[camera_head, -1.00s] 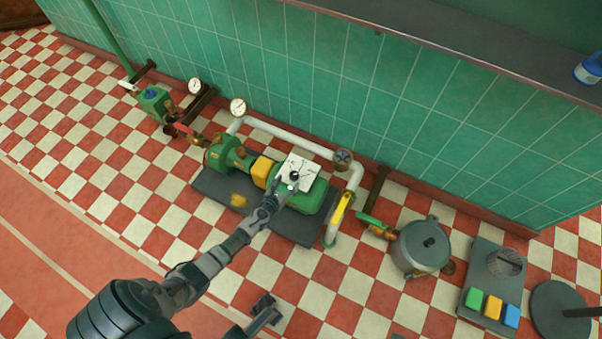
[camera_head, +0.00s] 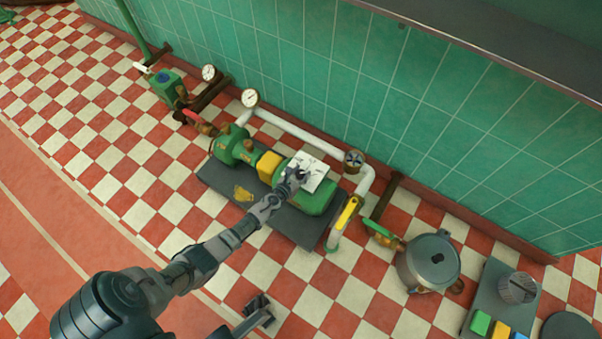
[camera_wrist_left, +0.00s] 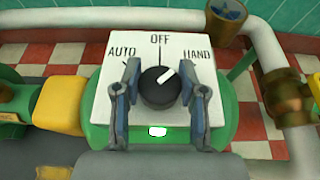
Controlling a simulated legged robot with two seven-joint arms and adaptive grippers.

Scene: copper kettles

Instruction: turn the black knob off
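The black knob (camera_wrist_left: 158,88) sits on a white plate (camera_wrist_left: 98,108) marked AUTO, OFF and HAND. Its white pointer line leans up and right, between OFF and HAND. The plate also shows on the green pump housing (camera_head: 319,199) in the head view. My left gripper (camera_wrist_left: 160,92) is open, with one finger on each side of the knob. A small gap seems to remain at the right finger; I cannot tell whether the left one touches. In the head view my left gripper (camera_head: 293,178) mostly hides the knob. My right gripper (camera_head: 260,308) appears open and empty over the floor.
A white pipe (camera_head: 300,133) with a gauge (camera_head: 250,97) runs behind the pump. A yellow-handled valve (camera_head: 348,212) stands at its right. A grey pot (camera_head: 430,262) and a panel with coloured buttons (camera_head: 490,280) are farther right. The checkered floor in front is clear.

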